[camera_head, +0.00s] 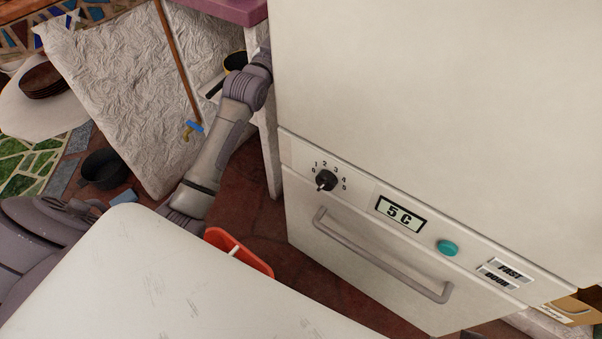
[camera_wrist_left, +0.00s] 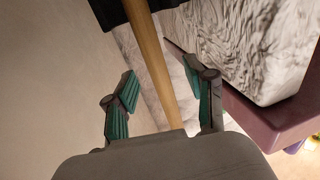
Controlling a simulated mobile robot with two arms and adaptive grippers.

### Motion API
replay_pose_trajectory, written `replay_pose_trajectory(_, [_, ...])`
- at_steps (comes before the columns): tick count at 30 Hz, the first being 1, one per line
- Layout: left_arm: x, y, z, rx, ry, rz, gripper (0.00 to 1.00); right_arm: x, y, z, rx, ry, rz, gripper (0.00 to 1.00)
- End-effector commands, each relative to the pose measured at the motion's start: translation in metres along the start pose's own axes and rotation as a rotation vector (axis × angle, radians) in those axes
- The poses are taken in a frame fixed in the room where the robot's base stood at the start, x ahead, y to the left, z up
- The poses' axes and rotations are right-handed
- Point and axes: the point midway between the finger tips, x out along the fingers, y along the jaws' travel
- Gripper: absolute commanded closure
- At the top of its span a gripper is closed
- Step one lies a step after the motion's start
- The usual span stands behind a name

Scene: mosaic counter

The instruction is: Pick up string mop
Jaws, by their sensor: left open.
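In the left wrist view a wooden pole (camera_wrist_left: 152,60), which looks like a mop handle, runs between the two fingers of my left gripper (camera_wrist_left: 158,97). The fingers are apart, with gaps beside the pole. The mop's strings do not show there. In the head view my left arm reaches up beside the white fridge, and its gripper is hidden. A thin brown pole (camera_head: 178,62) leans in front of a crinkled whitish panel, with a blue piece (camera_head: 194,126) near its lower end. I cannot tell whether both views show the same pole. My right gripper is out of view.
The white fridge (camera_head: 420,110) stands close right of my arm. A white surface (camera_head: 160,280) fills the lower left, with a red container (camera_head: 240,250) beyond its edge. A dark pot (camera_head: 104,168) is on the floor at left. A purple ledge (camera_wrist_left: 262,122) lies right in the wrist view.

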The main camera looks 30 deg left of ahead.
Motion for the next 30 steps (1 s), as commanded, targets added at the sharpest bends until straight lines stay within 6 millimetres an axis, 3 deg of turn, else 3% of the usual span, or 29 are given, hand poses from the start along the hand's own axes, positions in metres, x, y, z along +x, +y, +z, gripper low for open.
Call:
replay_pose_trajectory(4, [0.016, 0.004, 0.002, -0.001, 0.001, 0.001, 0.45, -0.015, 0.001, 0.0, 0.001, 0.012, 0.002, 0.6])
replay_pose_trajectory(10, [0.045, 0.005, 0.003, -0.001, 0.001, 0.0, 0.45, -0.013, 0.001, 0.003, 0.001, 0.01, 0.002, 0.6])
replay_pose_trajectory(20, [0.051, 0.005, 0.002, 0.001, -0.001, 0.0, 0.45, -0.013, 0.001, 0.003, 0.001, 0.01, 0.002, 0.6])
replay_pose_trajectory(30, [0.051, 0.005, 0.002, 0.001, -0.001, 0.0, 1.0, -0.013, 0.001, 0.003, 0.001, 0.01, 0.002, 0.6])
